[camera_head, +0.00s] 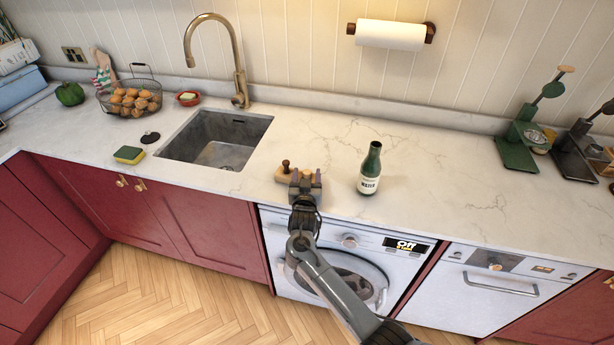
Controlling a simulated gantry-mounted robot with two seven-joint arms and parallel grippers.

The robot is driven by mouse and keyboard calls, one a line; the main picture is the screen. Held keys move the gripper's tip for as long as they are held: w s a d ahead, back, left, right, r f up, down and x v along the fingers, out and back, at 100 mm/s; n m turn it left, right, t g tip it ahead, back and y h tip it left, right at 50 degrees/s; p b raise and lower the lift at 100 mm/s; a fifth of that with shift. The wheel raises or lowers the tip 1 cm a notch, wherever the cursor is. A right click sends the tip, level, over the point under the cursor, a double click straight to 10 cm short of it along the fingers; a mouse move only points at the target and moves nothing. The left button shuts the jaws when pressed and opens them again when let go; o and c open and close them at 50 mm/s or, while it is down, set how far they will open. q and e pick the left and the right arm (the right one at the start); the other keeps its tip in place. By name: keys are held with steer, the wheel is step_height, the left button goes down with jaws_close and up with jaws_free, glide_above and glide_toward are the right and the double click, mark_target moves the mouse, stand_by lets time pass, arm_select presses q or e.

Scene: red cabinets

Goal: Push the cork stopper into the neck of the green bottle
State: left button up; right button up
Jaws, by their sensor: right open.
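The green bottle (370,170) stands upright on the marble counter, right of my right gripper, with a white label. A small brown piece (286,166), which looks like the cork stopper, stands on a tan wooden piece (281,176) on the counter. My right gripper (305,176) is open, close beside the brown piece on its right, and partly covers the wooden piece. I cannot tell whether it touches either one. The bottle's mouth is too small to make out clearly. My left gripper is out of view.
A sink (215,140) with a brass tap (238,75) lies to the left. A sponge (129,154), a dark stopper (150,137) and a wire basket (131,97) are further left. Green (518,145) and black (572,155) stands are at right. Counter around the bottle is clear.

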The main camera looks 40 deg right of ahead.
steer(key=c, duration=1.1)
steer(key=shift+r, duration=0.1)
